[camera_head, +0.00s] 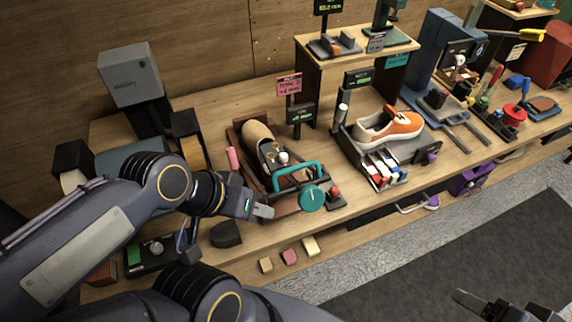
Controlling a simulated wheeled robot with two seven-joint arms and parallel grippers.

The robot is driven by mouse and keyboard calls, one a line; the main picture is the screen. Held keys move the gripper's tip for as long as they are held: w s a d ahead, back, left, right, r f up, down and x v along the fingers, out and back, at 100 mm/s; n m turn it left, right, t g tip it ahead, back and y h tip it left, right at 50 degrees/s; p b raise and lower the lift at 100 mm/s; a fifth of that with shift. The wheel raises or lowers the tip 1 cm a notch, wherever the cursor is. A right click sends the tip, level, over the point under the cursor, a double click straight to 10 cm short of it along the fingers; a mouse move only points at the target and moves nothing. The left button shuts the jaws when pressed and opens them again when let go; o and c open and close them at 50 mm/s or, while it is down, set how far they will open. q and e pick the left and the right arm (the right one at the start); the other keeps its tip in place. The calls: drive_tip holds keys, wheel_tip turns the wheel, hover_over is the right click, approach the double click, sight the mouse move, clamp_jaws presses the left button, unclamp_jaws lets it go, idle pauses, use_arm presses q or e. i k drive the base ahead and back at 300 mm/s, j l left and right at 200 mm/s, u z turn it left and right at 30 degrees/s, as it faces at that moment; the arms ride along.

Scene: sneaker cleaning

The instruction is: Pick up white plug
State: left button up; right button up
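A small white rounded piece (283,157), possibly the white plug, shows on top of the brown-and-teal shoe fixture (290,196) on the bench. I cannot tell for certain that it is the plug. My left gripper (262,211) is at the front left of this fixture, below the white piece in the picture and apart from it. Its fingers are seen from the side and nothing shows held between them. My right gripper (508,305) is at the lower right corner over the dark floor, its fingers spread apart and empty, partly cut off by the picture edge.
A teal handle (296,175) and teal dial (312,197) stand close to my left gripper. An orange-and-white sneaker (388,127) sits on a second fixture to the right. Small blocks (289,257) lie at the front. A grey machine (130,75) stands back left.

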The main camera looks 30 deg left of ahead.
sight(284, 157)
drive_tip(key=i+l+u, duration=0.1)
drive_tip(key=u, duration=0.25)
drive_tip(key=i+l+u, duration=0.2)
drive_tip(key=u, duration=0.2)
drive_tip(key=i+l+u, duration=0.2)
drive_tip(key=u, duration=0.15)
